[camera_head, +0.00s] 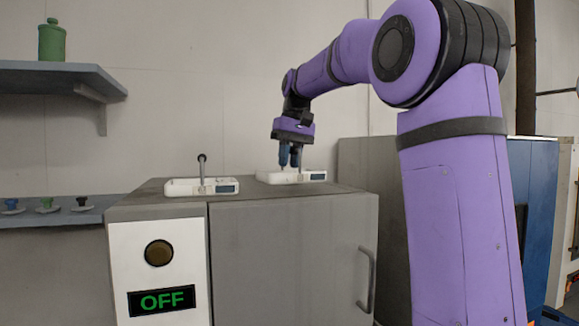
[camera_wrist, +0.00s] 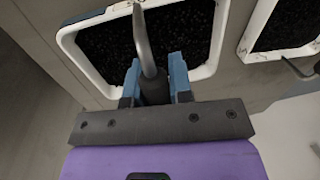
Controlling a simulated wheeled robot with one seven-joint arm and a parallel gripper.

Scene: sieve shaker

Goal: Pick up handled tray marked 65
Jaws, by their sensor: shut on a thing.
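A white handled tray (camera_head: 292,177) is at the back of the grey cabinet top, right of a second tray. In the wrist view, its white rim (camera_wrist: 66,38) surrounds dark grains, and its grey upright handle (camera_wrist: 145,40) rises toward me. My gripper (camera_head: 290,158) points down over this tray. Its blue fingers (camera_wrist: 154,78) are shut on the handle's dark grip. I cannot tell whether the tray touches the top. The second white tray (camera_head: 203,187) has a thin upright handle with a black knob. Its rim (camera_wrist: 247,42) is also in the wrist view. No number is readable on either tray.
The cabinet (camera_head: 290,260) has a round brown button (camera_head: 158,253) and a display (camera_head: 162,300) reading OFF. A shelf (camera_head: 50,78) at left holds a green jar (camera_head: 52,40). A lower shelf (camera_head: 60,217) holds several small knobbed items.

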